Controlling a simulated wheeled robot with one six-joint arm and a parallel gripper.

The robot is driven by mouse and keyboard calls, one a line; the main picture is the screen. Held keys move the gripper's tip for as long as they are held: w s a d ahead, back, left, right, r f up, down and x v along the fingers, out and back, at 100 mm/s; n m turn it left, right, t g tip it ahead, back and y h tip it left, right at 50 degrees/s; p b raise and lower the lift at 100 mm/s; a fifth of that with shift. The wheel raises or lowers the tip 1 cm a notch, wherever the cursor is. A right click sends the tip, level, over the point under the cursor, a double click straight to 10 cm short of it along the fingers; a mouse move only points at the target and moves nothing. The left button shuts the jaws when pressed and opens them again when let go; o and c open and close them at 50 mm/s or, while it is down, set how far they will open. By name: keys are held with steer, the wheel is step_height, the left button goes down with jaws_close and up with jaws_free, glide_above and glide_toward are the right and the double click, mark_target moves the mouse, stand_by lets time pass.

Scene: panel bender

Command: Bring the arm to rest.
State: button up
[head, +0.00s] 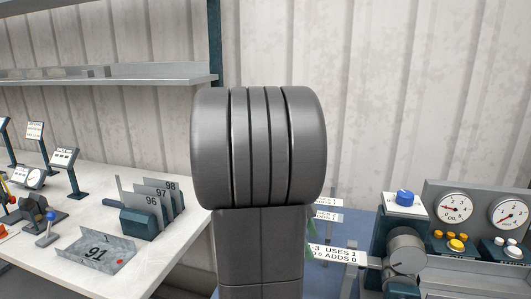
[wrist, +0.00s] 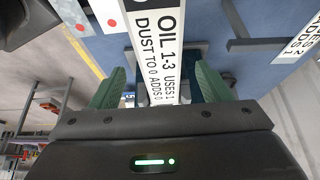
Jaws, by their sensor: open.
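My gripper (wrist: 160,72) shows in the wrist view with its two green fingers spread well apart. Nothing is visibly clamped between them. Beyond and between the fingers lies a white label plate (wrist: 158,38) reading "OIL 1-3 USES 1, DUST TO 0 ADDS 0". I cannot tell how far the fingers are from it. In the head view my grey arm (head: 258,150) stands upright in the middle and hides most of what is behind it, including nearly all of the gripper.
At right in the head view are a blue knob (head: 404,198), a grey cylinder (head: 407,250) and a panel with an oil gauge (head: 455,207). At left a white table (head: 176,240) holds a rack of numbered plates (head: 152,207) and a tray marked 91 (head: 96,252). A shelf (head: 110,78) hangs above.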

mark_target(315, 250)
steer(key=x, duration=0.4)
steer(key=shift+d+f, duration=0.1)
steer(key=shift+f, duration=0.05)
steer(key=shift+p, duration=0.3)
